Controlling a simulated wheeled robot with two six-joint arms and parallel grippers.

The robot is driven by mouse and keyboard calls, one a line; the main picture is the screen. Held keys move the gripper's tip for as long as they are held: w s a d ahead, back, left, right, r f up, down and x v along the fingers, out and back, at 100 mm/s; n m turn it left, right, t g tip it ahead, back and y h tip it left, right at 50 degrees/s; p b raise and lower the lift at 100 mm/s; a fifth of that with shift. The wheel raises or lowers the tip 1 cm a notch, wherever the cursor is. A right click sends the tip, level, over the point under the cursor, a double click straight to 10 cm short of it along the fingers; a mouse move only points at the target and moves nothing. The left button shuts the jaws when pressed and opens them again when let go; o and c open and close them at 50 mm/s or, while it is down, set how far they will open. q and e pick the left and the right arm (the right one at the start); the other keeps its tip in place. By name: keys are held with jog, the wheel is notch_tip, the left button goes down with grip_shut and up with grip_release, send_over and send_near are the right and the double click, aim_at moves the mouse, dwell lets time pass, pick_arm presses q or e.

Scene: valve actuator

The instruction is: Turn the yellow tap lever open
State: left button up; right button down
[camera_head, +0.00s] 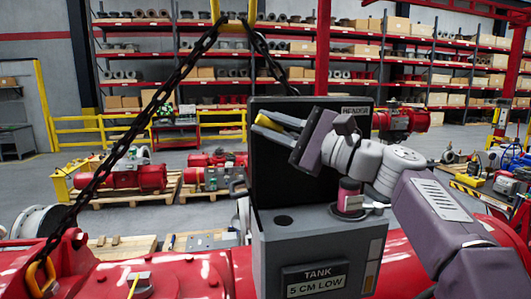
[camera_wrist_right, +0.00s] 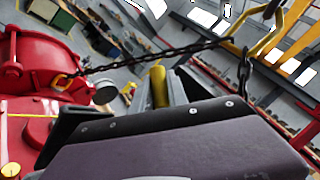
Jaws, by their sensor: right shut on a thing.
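My right gripper (camera_head: 283,130) reaches in from the right in the camera_head view, in front of the dark upright panel and above the grey tank box (camera_head: 319,237). It is shut on a yellow bar (camera_head: 268,122), which looks like the yellow tap lever. The bar's rounded end also shows between the fingers in the right wrist view (camera_wrist_right: 158,84). What the bar joins is hidden by the gripper and cannot be made out. My left gripper is not in view.
A dark upright panel (camera_head: 262,185) rises behind the grey box. A red and metal fitting (camera_head: 349,196) sits on the box top, under my right wrist. A black chain (camera_head: 125,143) slants down to the red machine (camera_head: 180,276) at left. Red shelves stand far behind.

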aim_at(286, 112)
jog(key=d+m+t+b, duration=0.1)
jog(key=m+t+b, duration=0.1)
jog(key=m+b, duration=0.1)
jog(key=d+r+m+t+b, duration=0.1)
jog(key=m+t+b, duration=0.2)
jog(key=d+r+m+t+b, duration=0.1)
jog(key=m+t+b, duration=0.1)
jog(key=m+b, duration=0.1)
jog(key=shift+w+d+r+m+t+b, duration=0.2)
jog(key=shift+w+d+m+t+b, duration=0.1)
jog(key=shift+b, duration=0.3)
jog(key=m+t+h+b, duration=0.1)
jog(key=m, duration=0.1)
jog(key=d+r+m+t+h+b, duration=0.1)
jog(key=m+t, duration=0.1)
jog(key=shift+d, duration=0.1)
jog(key=shift+w+d+m+t+h+b, duration=0.1)
jog(key=shift+m+t+h+b, duration=0.3)
jog(key=shift+m+h, duration=0.15)
jog(key=shift+r, duration=0.15)
jog(key=c, duration=1.3)
grip_release()
jog(key=shift+f, duration=0.2)
jog(key=b+v, duration=0.7)
jog(key=v, duration=0.2)
